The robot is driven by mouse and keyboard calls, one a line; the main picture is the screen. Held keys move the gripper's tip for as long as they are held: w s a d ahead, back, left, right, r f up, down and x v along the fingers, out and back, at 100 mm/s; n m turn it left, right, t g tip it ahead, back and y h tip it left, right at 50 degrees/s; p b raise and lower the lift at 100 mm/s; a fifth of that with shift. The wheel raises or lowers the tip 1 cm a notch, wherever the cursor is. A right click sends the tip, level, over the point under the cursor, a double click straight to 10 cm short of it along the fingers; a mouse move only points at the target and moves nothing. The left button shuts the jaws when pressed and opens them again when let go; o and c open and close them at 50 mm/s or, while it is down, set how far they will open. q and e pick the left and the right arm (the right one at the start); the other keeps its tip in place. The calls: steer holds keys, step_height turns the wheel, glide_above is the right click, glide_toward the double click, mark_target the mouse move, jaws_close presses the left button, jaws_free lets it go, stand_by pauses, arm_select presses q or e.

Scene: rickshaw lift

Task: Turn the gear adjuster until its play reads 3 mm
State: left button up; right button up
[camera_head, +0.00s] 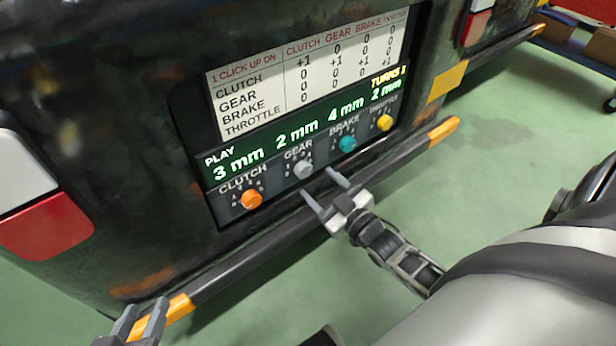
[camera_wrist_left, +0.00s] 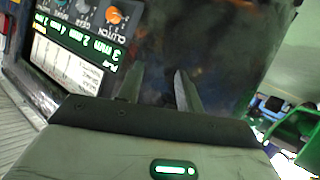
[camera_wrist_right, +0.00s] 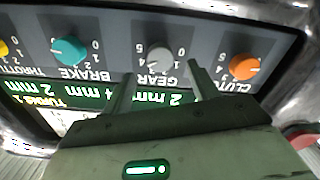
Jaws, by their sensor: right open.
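The grey gear adjuster (camera_head: 303,169) is a round knob on the panel of the vehicle's rear, between the orange clutch knob (camera_head: 251,199) and the teal brake knob (camera_head: 347,143). The display (camera_head: 290,138) reads clutch 3 mm, gear 2 mm, brake 4 mm, throttle 2 mm, with "TURNS 1". My right gripper (camera_head: 320,182) is open just in front of the gear knob. In the right wrist view the gear knob (camera_wrist_right: 159,60) appears between and beyond the fingertips, apart from them. My left gripper (camera_head: 141,320) is open and empty at the lower left, near the bumper.
A yellow throttle knob (camera_head: 384,122) sits at the panel's right end. A chart (camera_head: 305,75) above shows +1 only for each knob's own column. A dark bumper bar (camera_head: 265,249) with orange ends runs below the panel. Green floor (camera_head: 500,120) is clear at right.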

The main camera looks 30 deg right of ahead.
mark_target(306, 173)
steer(key=w+b, duration=0.1)
steer(key=w, duration=0.4)
steer(key=shift+w+a, duration=0.1)
steer(key=shift+a, duration=0.1)
steer(key=c, duration=1)
